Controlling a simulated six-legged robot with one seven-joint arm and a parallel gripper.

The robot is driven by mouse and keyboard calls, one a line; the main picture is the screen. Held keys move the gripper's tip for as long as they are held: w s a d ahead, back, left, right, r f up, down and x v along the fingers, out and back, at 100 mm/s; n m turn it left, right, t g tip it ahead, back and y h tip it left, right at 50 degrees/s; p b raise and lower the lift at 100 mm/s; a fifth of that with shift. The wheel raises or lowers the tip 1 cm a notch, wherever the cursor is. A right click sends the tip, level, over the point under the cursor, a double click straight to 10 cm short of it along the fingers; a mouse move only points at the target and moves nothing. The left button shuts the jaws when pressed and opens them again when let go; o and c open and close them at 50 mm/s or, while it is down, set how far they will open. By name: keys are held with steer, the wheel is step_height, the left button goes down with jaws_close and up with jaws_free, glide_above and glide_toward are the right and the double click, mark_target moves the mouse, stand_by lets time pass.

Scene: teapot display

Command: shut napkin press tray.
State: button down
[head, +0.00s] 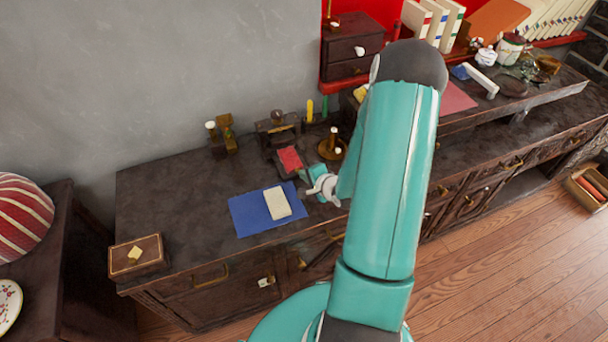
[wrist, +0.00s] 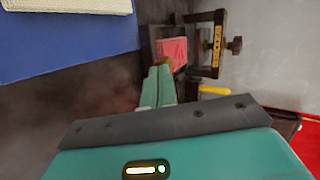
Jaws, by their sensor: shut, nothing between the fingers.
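The napkin press (head: 278,127) is a dark frame near the back of the desk, by the wall. Its tray (head: 280,167) sticks out toward the front and carries a red napkin (head: 290,158). In the wrist view the press frame (wrist: 218,45) stands at upper right, and the red napkin (wrist: 173,52) lies on the pulled-out tray (wrist: 146,42). My gripper (head: 304,174) is shut and empty at the tray's front right. In the wrist view its fingertips (wrist: 162,66) overlap the tray's near edge; I cannot tell whether they touch it.
A blue mat (head: 248,216) with a cream cloth (head: 277,203) lies left of my gripper. A brass candlestick (head: 332,146) stands close to the right of the press. A small box (head: 137,256) sits at the desk's left end. The desk's left middle is clear.

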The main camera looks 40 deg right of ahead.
mark_target(292, 155)
steer(key=w+d, duration=0.1)
steer(key=w, duration=0.2)
steer(key=w+d, duration=0.1)
steer(key=w, duration=0.3)
steer(key=w+d, duration=0.1)
steer(key=w, duration=0.3)
steer(key=shift+w, duration=0.2)
steer(key=shift+w+r, duration=0.1)
steer(key=shift+w, duration=0.2)
